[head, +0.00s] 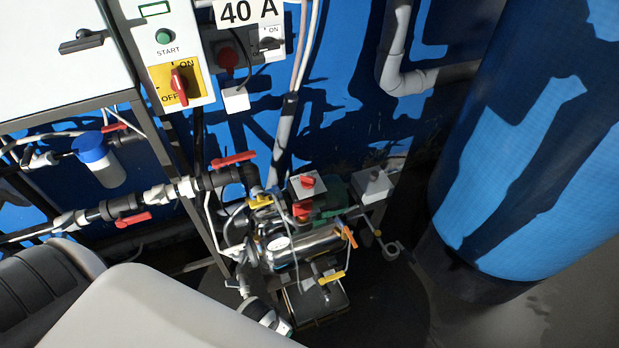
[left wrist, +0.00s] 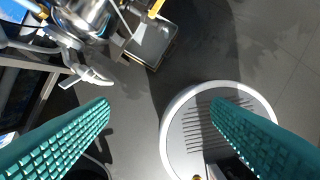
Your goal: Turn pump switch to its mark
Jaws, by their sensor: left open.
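The pump (head: 300,246) is a shiny steel cylinder with a dark green motor behind it, low in the middle of the head view. A small grey switch box with a red knob (head: 308,182) sits on top of it. The knob's mark is too small to read. In the left wrist view part of the steel pump (left wrist: 88,18) shows at the top left, and the switch is not visible. My left gripper (left wrist: 160,105) has its two teal fingers wide apart, with nothing between them, over the floor and away from the pump. My right gripper is not in view.
Pipes with red-handled valves (head: 234,159) run left of the pump. A yellow panel with a red OFF/ON switch (head: 179,86) is above. A large blue tank (head: 535,140) stands at the right. A shallow tray (left wrist: 152,44) lies below the pump. Floor (left wrist: 255,50) beside it is clear.

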